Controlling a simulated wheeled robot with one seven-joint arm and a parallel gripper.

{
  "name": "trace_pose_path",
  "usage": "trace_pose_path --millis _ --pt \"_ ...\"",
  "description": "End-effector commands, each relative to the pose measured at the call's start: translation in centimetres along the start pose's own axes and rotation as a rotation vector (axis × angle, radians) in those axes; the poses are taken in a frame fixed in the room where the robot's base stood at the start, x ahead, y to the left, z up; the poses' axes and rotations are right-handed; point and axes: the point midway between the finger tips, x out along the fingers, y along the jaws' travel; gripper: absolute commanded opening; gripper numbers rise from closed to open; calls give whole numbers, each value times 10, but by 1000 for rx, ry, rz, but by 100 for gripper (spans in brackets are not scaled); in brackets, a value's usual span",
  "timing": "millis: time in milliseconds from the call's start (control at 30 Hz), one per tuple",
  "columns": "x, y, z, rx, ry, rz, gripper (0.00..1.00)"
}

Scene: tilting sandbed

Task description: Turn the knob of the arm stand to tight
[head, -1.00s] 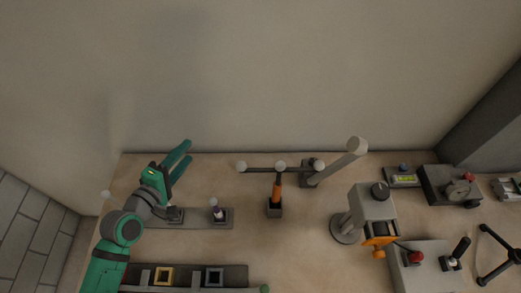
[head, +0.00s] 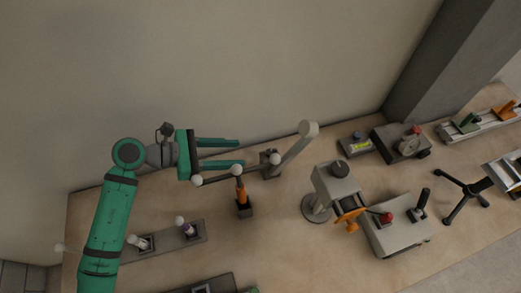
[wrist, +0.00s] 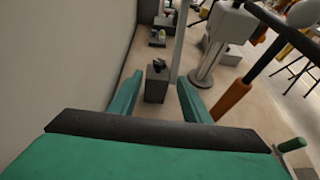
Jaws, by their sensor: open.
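The arm stand seems to be the dark grey block (head: 271,166) with a pale, round-capped post (head: 300,143) rising beside it. A small dark knob (wrist: 159,64) sits on top of the block, which also shows in the wrist view (wrist: 156,88). My gripper (head: 241,153) is open and empty, its fingers pointing right towards the block in the head view. In the wrist view my gripper (wrist: 160,80) has the block and knob framed between its fingers, with a gap ahead of the tips. The knob's setting is too small to read.
A dark bar with white balls (head: 218,179) lies close to my lower finger, above an orange-handled post (head: 241,190). The wall (head: 250,70) runs along the back.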

Motion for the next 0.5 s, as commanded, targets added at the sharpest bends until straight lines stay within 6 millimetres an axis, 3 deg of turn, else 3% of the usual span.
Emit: trace_pose_path --millis 500 --pt "82 0 -1 1 -1 2 44"
